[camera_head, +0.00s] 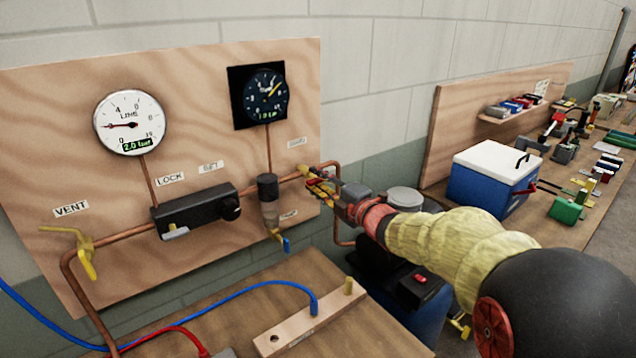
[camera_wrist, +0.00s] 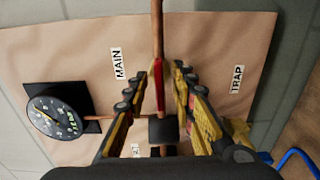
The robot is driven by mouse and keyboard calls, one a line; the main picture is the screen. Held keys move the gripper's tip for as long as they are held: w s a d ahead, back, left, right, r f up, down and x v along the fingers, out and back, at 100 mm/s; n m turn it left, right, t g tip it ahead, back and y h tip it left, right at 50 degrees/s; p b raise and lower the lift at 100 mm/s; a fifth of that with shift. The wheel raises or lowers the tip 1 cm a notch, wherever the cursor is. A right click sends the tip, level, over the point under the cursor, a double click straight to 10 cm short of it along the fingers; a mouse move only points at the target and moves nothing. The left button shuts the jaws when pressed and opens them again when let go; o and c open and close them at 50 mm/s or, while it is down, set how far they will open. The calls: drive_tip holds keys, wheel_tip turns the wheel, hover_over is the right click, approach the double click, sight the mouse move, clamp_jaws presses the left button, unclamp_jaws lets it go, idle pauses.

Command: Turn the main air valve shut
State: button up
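The main air valve is at the right end of the copper pipe (camera_head: 292,178), by the "MAIN" label (camera_wrist: 117,62). In the wrist view a narrow red part (camera_wrist: 158,78), apparently its handle, lies along the pipe between my fingertips. My gripper (camera_head: 320,186) is at the valve. In the wrist view my gripper (camera_wrist: 168,78) has its yellow fingers apart, straddling the pipe. I cannot tell whether they touch the red part. In the head view my gripper mostly hides the valve.
Left of my gripper are the dark-topped trap (camera_head: 268,200), the black regulator (camera_head: 195,210) and the yellow vent handle (camera_head: 86,258). The line gauge (camera_head: 130,123) reads 2.0 bar. Below are a wooden bar (camera_head: 305,322) and blue hose (camera_head: 240,292). A blue cooler (camera_head: 490,180) stands right.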

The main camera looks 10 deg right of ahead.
drive_tip(key=c, duration=0.3)
clamp_jaws()
idle(0.3)
